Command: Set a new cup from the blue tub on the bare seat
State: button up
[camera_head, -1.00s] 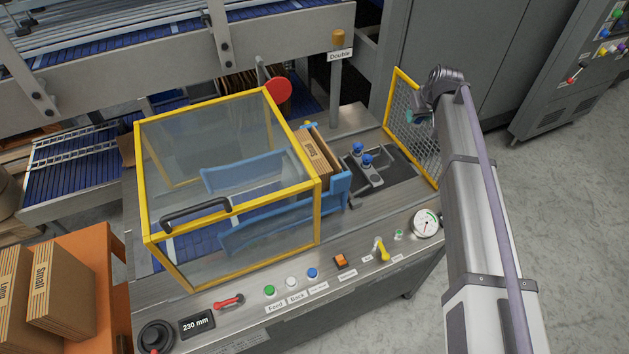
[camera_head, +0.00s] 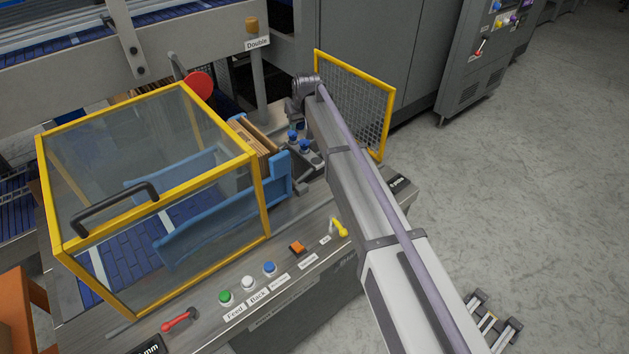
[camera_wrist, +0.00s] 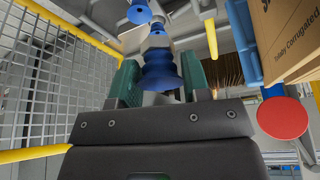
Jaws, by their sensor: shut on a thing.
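In the wrist view, the green fingers of my gripper (camera_wrist: 160,84) are shut on a blue bellows cup (camera_wrist: 158,66). Another blue cup (camera_wrist: 140,12) shows beyond it at the top edge. In the head view, two blue cups stand on grey mounts, one at the left (camera_head: 292,136) and one nearer the front (camera_head: 305,146). A third blue bit (camera_head: 300,126) shows just behind them, below my wrist, and looks like the held cup. My arm hides the fingers there. I cannot make out the bare seat or whether the held cup touches it. The blue tub is not in view.
A yellow-framed mesh guard (camera_head: 358,95) stands close right of my wrist. Brown cartons (camera_head: 252,138) and a blue rail (camera_head: 270,180) are left of the cups. A yellow-edged clear hood (camera_head: 150,190) and a red disc (camera_head: 198,84) stand farther left.

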jog(key=shift+m, duration=0.7)
jog(key=d+f+b, duration=0.1)
jog(key=f+b, duration=0.3)
jog(key=f, duration=0.1)
jog(key=w+d+f+b, duration=0.1)
jog(key=d+f+b, duration=0.1)
jog(key=f+b, duration=0.2)
jog(key=w+d+f+b, duration=0.1)
jog(key=d+f+b, duration=0.1)
jog(key=f+b, duration=0.2)
jog(key=shift+w+f, duration=0.15)
jog(key=shift+f, duration=0.7)
jog(key=shift+r, duration=0.25)
jog(key=shift+f, duration=0.15)
jog(key=o, duration=0.9)
